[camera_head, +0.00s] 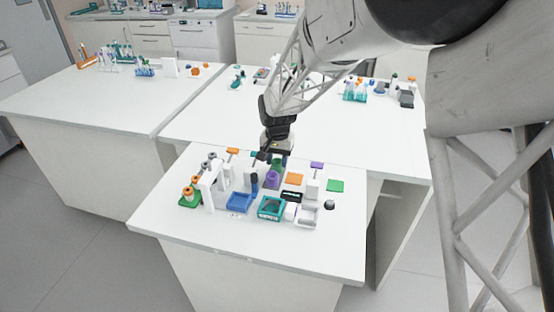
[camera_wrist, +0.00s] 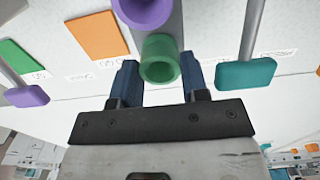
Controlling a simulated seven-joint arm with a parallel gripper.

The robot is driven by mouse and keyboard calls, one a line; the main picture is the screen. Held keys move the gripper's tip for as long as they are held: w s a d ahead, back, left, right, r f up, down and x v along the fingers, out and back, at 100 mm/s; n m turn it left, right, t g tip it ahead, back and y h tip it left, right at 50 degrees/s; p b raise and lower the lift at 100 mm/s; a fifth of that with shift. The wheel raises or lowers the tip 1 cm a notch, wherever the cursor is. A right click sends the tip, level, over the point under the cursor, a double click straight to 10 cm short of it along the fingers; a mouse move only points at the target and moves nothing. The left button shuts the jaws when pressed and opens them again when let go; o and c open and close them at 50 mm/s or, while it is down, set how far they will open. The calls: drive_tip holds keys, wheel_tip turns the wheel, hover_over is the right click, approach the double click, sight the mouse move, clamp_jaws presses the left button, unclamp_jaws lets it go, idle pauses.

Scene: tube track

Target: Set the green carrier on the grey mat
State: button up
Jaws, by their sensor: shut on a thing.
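A purple carrier (camera_wrist: 144,9) is close by the green one. An orange mat (camera_wrist: 97,36), a green mat (camera_wrist: 20,62), a purple paddle (camera_wrist: 26,96) and a teal paddle (camera_wrist: 245,74) lie around. A blue tray (camera_head: 239,202) and teal box (camera_head: 271,208) stand in front. The table's front edge is clear.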

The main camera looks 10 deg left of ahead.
drive_tip(key=shift+f, duration=0.15)
idle(0.3)
drive_tip(key=o, duration=0.9)
drive_tip(key=shift+c, duration=0.2)
wheel_tip(320, 180, up, 8)
idle(0.4)
drive_tip(key=shift+d, duration=0.1)
idle(0.4)
